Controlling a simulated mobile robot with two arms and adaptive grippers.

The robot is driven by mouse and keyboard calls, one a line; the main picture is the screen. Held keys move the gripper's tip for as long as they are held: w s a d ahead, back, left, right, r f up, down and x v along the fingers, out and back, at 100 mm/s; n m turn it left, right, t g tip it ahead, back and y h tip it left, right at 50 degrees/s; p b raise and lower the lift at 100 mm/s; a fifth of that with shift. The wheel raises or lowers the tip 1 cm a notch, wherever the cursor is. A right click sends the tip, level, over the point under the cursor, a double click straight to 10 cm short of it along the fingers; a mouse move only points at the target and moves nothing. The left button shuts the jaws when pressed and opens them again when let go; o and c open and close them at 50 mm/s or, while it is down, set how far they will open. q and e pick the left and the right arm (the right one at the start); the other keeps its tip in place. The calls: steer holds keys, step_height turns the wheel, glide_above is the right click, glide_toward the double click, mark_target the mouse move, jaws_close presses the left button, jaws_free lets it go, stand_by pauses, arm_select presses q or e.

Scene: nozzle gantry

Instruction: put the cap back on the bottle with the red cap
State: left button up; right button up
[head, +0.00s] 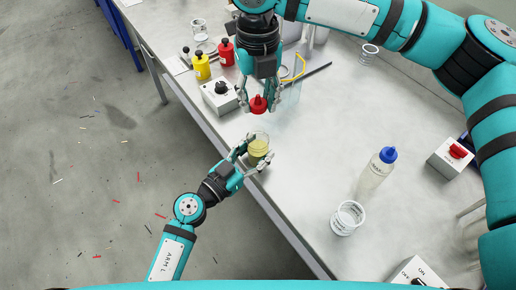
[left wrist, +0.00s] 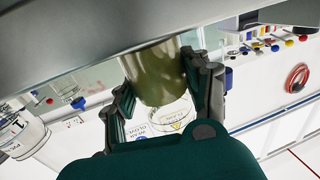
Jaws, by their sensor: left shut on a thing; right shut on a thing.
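The open bottle (head: 258,148) is clear with yellow liquid in it. My left gripper (head: 253,156) is shut around its side, near the table's left edge. In the left wrist view the bottle (left wrist: 160,75) shows as an olive cylinder between the two fingers (left wrist: 162,95); its top is out of that picture. My right gripper (head: 259,99) points down and is shut on the red cap (head: 258,105). The cap appears just beyond the bottle's mouth in the head view, with a small gap between them. Whether it is directly over the mouth, I cannot tell.
A white knob box (head: 220,96), a yellow bottle (head: 202,68) and a red bottle (head: 227,53) stand at the far left. A blue-capped bottle (head: 376,176) and a clear beaker (head: 346,218) stand right of my left gripper. A red-switch box (head: 450,158) is at the right.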

glide_toward(258, 146)
steer(key=shift+w+f, duration=1.1)
steer(key=shift+f, duration=0.1)
steer(key=shift+f, duration=0.8)
steer(key=shift+f, duration=0.55)
